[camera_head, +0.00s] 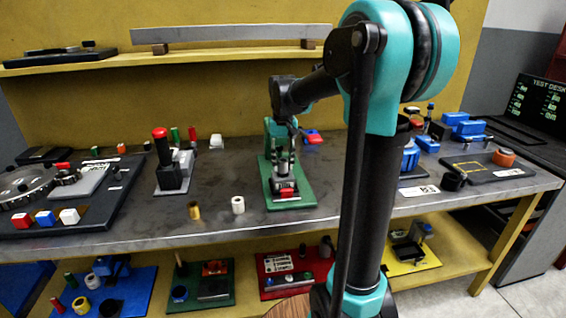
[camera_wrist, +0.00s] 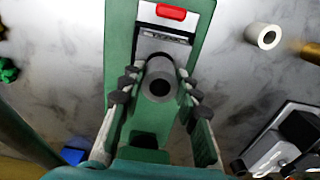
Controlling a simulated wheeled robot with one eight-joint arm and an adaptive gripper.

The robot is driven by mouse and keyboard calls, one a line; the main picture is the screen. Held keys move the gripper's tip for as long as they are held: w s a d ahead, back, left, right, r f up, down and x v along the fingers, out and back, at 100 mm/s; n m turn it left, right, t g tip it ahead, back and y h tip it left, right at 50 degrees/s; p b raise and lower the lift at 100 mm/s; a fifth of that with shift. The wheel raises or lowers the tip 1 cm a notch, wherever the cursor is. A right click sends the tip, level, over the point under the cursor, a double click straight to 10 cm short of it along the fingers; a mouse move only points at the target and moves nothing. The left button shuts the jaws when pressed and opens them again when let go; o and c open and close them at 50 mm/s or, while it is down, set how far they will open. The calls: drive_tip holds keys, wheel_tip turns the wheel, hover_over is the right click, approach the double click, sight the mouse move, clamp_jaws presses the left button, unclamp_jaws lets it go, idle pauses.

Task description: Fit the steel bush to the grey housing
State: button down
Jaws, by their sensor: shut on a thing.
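The steel bush (camera_wrist: 160,84), a grey cylinder with a dark bore, stands between the finger pads of my gripper (camera_wrist: 160,78) in the wrist view. My gripper is shut on it, over the green fixture (camera_wrist: 120,40). In the head view my gripper (camera_head: 284,150) is low over the green base plate (camera_head: 300,197) of that fixture. A grey part with a red block (camera_wrist: 171,12) lies just beyond the bush. I cannot clearly make out the grey housing or its bore; the bush and fingers cover that area. Whether the bush touches it cannot be told.
A black stand with a red knob (camera_head: 160,132) is farther left. Blue parts (camera_head: 461,127) are at the right.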

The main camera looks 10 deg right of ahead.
sight(283, 160)
drive_tip(key=shift+f, duration=1)
drive_tip(key=c, duration=1)
unclamp_jaws()
wheel_tip(283, 160, up, 12)
drive_tip(key=shift+f, duration=0.1)
